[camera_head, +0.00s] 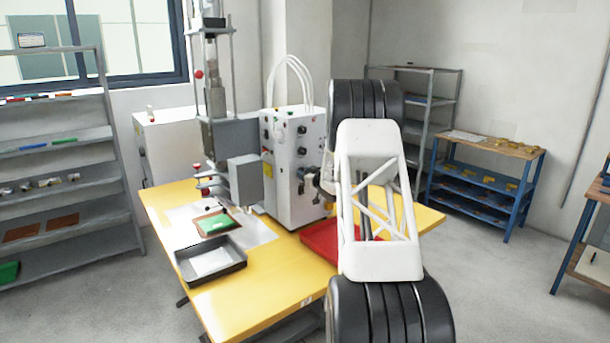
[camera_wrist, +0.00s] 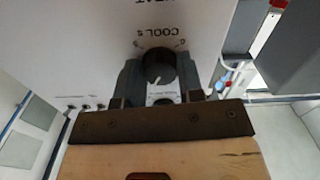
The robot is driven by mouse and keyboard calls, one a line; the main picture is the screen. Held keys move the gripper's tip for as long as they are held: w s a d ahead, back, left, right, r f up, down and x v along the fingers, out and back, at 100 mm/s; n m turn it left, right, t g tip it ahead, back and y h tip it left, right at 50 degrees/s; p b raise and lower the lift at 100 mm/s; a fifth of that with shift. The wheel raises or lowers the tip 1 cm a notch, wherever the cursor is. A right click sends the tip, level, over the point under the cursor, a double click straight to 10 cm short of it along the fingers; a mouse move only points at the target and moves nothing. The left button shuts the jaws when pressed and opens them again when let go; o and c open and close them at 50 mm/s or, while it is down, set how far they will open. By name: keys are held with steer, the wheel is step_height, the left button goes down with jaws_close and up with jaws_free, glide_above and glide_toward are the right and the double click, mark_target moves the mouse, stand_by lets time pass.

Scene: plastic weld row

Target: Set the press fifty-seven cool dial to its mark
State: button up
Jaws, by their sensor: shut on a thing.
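In the wrist view, the dark round cool dial (camera_wrist: 159,62) sits on the white panel under the COOL label. My gripper (camera_wrist: 158,76) has its two dark fingers on either side of the dial and is shut on it. A white pointer line shows near the lower part of the dial, and small scale marks flank its upper edge. The mark's exact alignment is too small to tell. In the head view, the press's white control box (camera_head: 297,160) stands on the yellow table, and my arm hides the dial and most of my gripper.
The yellow table (camera_head: 250,300) carries a black tray (camera_head: 236,262), a brown board with a green piece (camera_head: 215,224) and a red tray (camera_head: 318,247) partly behind my arm. The press column (camera_head: 215,110) stands left of the box. Shelves (camera_head: 60,200) stand at the left wall.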

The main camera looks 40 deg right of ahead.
steer(key=shift+n, duration=0.5)
steer(key=n, duration=2)
steer(key=shift+n, duration=0.3)
steer(key=o, duration=0.9)
steer(key=shift+s+d+r, duration=0.1)
steer(key=shift+s, duration=0.05)
steer(key=shift+s, duration=3.75)
